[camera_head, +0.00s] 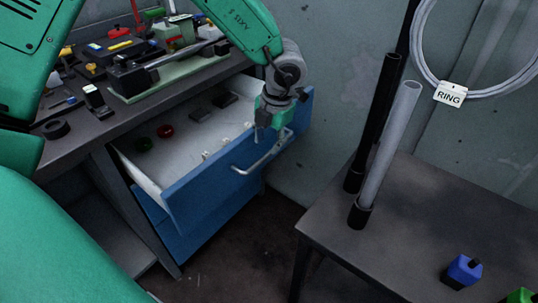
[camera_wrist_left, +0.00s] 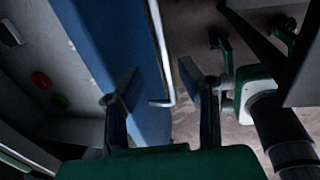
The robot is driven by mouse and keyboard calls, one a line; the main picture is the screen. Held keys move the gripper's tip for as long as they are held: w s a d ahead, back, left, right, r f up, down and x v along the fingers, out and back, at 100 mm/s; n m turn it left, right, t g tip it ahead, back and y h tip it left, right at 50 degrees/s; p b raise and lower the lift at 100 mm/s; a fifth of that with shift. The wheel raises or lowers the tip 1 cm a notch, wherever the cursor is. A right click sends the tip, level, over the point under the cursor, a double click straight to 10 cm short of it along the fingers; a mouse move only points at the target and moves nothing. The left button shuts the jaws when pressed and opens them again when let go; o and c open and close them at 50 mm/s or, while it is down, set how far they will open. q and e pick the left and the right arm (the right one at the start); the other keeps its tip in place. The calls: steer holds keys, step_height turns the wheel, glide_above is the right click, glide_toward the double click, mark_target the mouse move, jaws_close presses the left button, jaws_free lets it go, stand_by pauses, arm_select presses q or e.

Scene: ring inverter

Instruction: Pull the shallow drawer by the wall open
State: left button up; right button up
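The shallow drawer (camera_head: 240,157) with a blue front and pale inside stands pulled out from the bench. Its metal bar handle (camera_head: 262,155) also shows in the left wrist view (camera_wrist_left: 160,50). My left gripper (camera_head: 272,120) is at the far part of the drawer front, near the handle's far end. In the left wrist view its two fingers (camera_wrist_left: 163,88) are spread, with the handle seen between them. Contact cannot be told. My right gripper (camera_wrist_left: 253,45) shows only in the left wrist view, beyond the drawer front, its fingers apart and empty.
The drawer holds a red disc (camera_head: 166,131), a green disc (camera_head: 144,144) and dark blocks. The bench top (camera_head: 75,145) is cluttered. A dark table (camera_head: 410,220) at right bears upright tubes and a blue block (camera_head: 463,270). Floor (camera_head: 245,235) shows between them.

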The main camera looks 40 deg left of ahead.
mark_target(268, 154)
arm_select(q)
steer(key=f, duration=0.2)
steer(key=f+b, duration=0.1)
steer(key=shift+d+f, duration=0.25)
steer(key=shift+f, duration=0.15)
steer(key=shift+d+r, duration=0.15)
steer(key=shift+d, duration=0.2)
steer(key=shift+a, duration=0.55)
jaws_close()
steer(key=shift+a+f, duration=0.3)
steer(key=shift+a, duration=0.25)
steer(key=shift+d, duration=0.15)
steer(key=d+p, duration=0.3)
steer(key=d, duration=0.6)
steer(key=shift+s+d, duration=0.3)
steer(key=shift+s, duration=0.1)
jaws_free()
steer(key=shift+a, duration=0.15)
steer(key=d+r, duration=0.3)
steer(key=r, duration=0.8)
steer(key=shift+d+r, duration=0.2)
steer(key=shift+r, duration=0.2)
arm_select(e)
steer(key=shift+s+d+r, duration=0.1)
steer(key=shift+r, duration=0.75)
